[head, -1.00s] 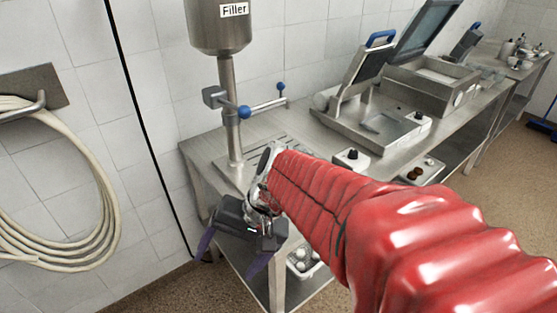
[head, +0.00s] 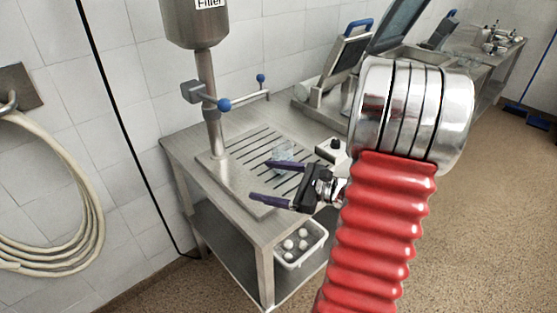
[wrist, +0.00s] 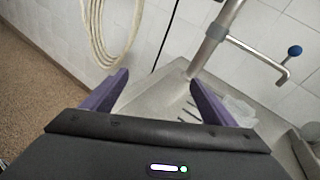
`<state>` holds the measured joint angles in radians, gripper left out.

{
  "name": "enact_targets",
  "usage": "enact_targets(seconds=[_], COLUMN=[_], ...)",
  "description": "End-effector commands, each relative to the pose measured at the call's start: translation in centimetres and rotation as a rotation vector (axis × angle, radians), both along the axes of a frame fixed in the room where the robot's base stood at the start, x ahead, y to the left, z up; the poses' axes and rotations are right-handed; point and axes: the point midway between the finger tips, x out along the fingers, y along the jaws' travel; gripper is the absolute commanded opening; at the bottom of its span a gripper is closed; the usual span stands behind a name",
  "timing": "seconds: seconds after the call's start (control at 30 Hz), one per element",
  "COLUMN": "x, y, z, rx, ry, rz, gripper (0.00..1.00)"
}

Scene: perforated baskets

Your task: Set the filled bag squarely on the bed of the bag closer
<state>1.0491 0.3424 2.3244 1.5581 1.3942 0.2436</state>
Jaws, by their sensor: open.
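A small translucent bag (head: 283,152) rests on the slotted plate (head: 238,160) below the filler (head: 195,25); its fill is too faint to make out. It also shows in the wrist view (wrist: 238,108), right of my fingers. My gripper (head: 262,180) is open and empty, its purple fingers pointing left over the plate's front edge, close to the bag on its near side. I cannot tell whether a finger touches it. A machine with a blue-handled lever (head: 348,50), likely the bag closer, stands further right on the table; my arm hides its bed.
A filler post with blue-knobbed rods (head: 224,104) rises behind the plate. A small control box (head: 331,150) sits right of the bag. A white bin of pale round things (head: 300,243) is on the lower shelf. A coiled hose (head: 50,220) hangs at left.

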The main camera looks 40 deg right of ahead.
Motion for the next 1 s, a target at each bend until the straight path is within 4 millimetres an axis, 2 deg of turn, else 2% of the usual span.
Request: enact_targets(seconds=[0.03, 0.2, 0.33, 0.47, 0.77, 1.0], x=[-0.4, -2.2, -3.5, -3.9, -3.9, -2.0], y=[-2.5, -9.8, -13.0, -14.1, -14.1, -13.9], z=[-0.7, -2.3, -3.2, -3.4, -3.4, -3.4], rx=[0.054, 0.197, 0.256, 0.273, 0.272, 0.271], ry=[-0.010, -0.064, -0.090, -0.103, -0.102, -0.101], rz=[-0.078, -0.304, -0.407, -0.441, -0.440, -0.437], gripper=[0.80, 0.80, 0.80, 0.80, 0.80, 0.80])
